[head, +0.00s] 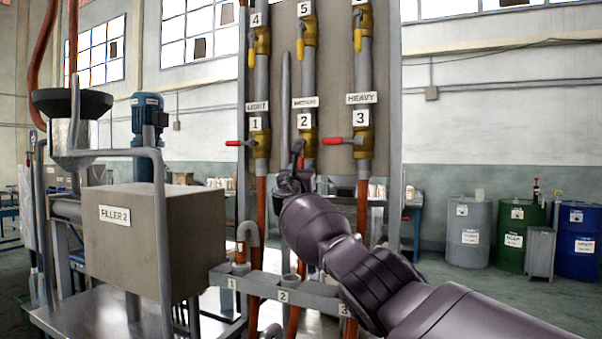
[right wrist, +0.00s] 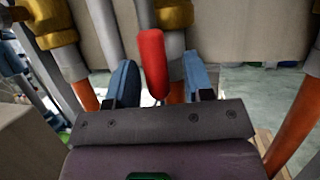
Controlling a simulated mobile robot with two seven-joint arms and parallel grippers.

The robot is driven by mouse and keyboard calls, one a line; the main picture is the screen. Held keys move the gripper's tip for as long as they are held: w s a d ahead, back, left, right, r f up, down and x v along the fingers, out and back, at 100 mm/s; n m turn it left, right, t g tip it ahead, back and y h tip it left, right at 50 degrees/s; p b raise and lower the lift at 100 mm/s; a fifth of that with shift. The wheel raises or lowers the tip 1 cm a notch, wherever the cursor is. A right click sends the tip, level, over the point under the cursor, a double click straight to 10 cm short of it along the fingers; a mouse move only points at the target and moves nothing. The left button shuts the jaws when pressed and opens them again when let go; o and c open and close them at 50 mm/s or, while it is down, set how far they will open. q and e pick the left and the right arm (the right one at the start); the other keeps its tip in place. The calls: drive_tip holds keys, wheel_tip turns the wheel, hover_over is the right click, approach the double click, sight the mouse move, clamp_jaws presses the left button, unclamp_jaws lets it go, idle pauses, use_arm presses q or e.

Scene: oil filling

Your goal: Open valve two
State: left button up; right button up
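Valve two (head: 304,143) is a brass valve on the middle pipe, under the label 2. Its red handle (right wrist: 152,62) shows clearly in the right wrist view, but in the head view it is mostly hidden by my right gripper (head: 298,165). In the right wrist view my right gripper (right wrist: 160,85) has its two blue fingers apart, one on each side of the red handle. A gap shows between the handle and the right-hand finger. I cannot tell if the other finger touches it. My left gripper is not in view.
Valve one (head: 259,143) and valve three (head: 364,144) flank it, their red handles sticking out left. Yellow-handled valves (head: 308,40) sit above. The Filler 2 box (head: 150,240) stands left, a numbered rail (head: 318,295) below. Drums (head: 470,232) stand far right.

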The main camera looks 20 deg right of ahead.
drive_tip(key=shift+s+r, duration=0.1)
drive_tip(key=shift+s+a+p, duration=0.25)
drive_tip(key=shift+p, duration=0.3)
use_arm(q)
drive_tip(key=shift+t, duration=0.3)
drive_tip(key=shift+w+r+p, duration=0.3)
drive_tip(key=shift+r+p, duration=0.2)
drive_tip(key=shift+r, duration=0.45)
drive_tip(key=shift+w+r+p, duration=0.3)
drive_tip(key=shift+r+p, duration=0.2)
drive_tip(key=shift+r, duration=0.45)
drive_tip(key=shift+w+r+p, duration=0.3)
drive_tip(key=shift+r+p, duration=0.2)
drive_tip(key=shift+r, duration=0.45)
use_arm(e)
drive_tip(key=v, duration=1)
drive_tip(key=shift+f, duration=0.25)
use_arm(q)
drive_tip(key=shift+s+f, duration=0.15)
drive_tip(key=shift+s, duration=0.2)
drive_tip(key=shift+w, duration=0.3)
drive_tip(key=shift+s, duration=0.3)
